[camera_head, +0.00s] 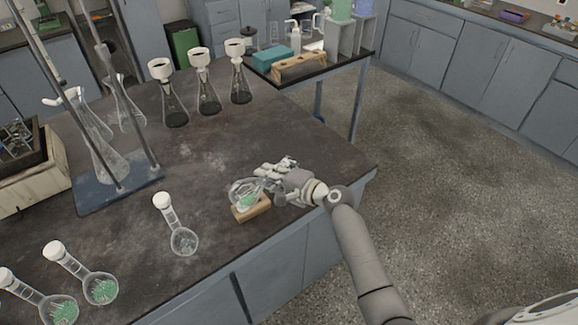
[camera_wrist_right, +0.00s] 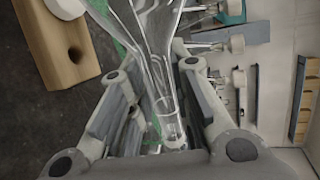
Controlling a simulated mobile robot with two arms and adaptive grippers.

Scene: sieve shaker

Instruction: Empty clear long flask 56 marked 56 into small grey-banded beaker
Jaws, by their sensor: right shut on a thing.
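My right gripper (camera_head: 278,178) is above the near right part of the dark table. It is shut on a clear glass flask (camera_head: 240,188) with a rounded body and green contents. In the right wrist view the clear glass (camera_wrist_right: 150,25) runs between the fingers (camera_wrist_right: 165,110), narrowing toward the palm. The flask looks tilted and is just above or beside a wooden block (camera_head: 252,211); I cannot tell if they touch. The mark 56 is not readable. I cannot make out a small grey-banded beaker. My left gripper is not in view.
A long-necked flask (camera_head: 182,238) with a white stopper stands left of the block. Two similar flasks with green contents (camera_head: 102,289) (camera_head: 62,310) stand farther left. Conical flasks with white funnels (camera_head: 207,100) stand behind. A rod stand (camera_head: 110,190) is at left. The table between is clear.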

